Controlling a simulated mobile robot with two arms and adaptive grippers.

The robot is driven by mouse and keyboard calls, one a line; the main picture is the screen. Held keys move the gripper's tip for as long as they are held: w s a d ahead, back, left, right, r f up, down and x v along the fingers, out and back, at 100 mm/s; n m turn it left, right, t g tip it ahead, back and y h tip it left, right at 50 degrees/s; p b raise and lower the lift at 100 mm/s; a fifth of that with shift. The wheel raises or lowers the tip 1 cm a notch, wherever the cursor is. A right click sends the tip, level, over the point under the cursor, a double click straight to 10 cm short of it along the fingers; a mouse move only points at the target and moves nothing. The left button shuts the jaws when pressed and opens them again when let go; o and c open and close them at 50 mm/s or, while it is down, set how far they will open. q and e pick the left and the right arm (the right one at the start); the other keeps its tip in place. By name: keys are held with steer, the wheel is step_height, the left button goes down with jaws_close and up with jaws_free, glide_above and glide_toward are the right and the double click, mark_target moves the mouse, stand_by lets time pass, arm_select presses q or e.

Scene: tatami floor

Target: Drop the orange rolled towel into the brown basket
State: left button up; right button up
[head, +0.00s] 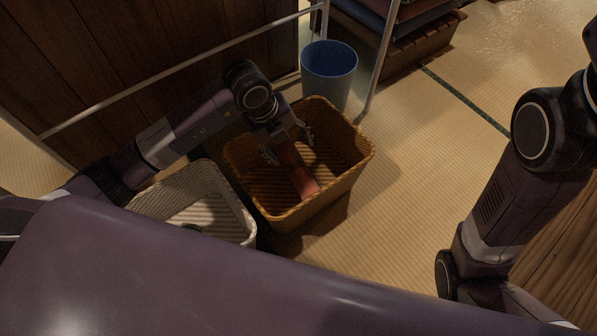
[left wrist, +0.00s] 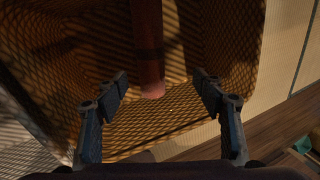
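The orange rolled towel (head: 299,172) looks reddish in the shade and is inside the brown basket (head: 345,178). In the left wrist view the towel (left wrist: 149,50) lies lengthwise beyond the fingers, within the woven walls of the basket (left wrist: 235,40). My left gripper (head: 287,148) reaches down at the basket with its fingers spread wide. In the left wrist view the gripper (left wrist: 160,90) is open, and neither finger touches the towel. The towel's far end is cut off there. My right arm shows at the right of the head view, but its gripper is out of view.
A white basket (head: 238,211) stands just left of the brown one. A blue bin (head: 329,76) stands behind it, near a white metal rail (head: 180,67). A wooden rack with folded cloths (head: 425,45) is at the back. Tatami floor (head: 430,160) to the right is clear.

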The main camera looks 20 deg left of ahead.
arm_select(q)
steer(key=shift+r, duration=0.1)
steer(key=v, duration=1.2)
